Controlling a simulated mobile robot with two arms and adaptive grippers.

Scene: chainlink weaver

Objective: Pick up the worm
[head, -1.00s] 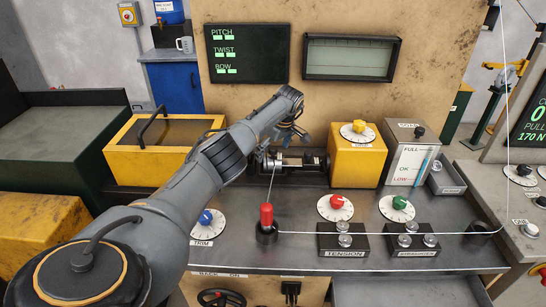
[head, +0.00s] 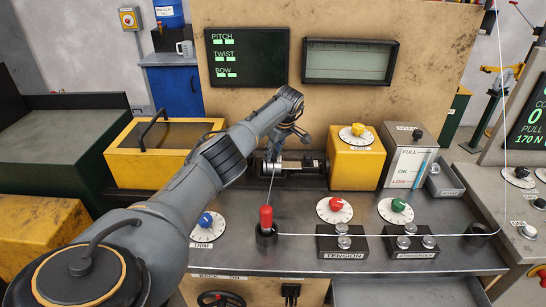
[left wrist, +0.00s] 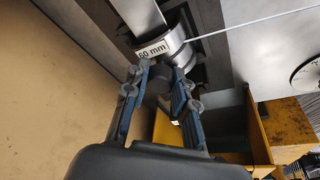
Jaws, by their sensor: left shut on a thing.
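My left gripper (head: 277,155) reaches to the machine's spindle at the middle of the head view. In the left wrist view its two fingers (left wrist: 163,92) are shut on the dark end of a round metal part, which I take to be the worm. A silver collar (left wrist: 181,50) with a label reading "60 mm" (left wrist: 154,52) sits just beyond the fingertips. In the head view the silver part (head: 291,166) shows just right of the gripper, in its dark mount. The gripper hides its left end. My right gripper is not in view.
A thin wire runs from the red-topped post (head: 266,217) up to the spindle. A yellow box (head: 357,160) stands close right of it. Dials and the TENSION block (head: 343,243) are in front. A yellow bin (head: 150,155) is at the left.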

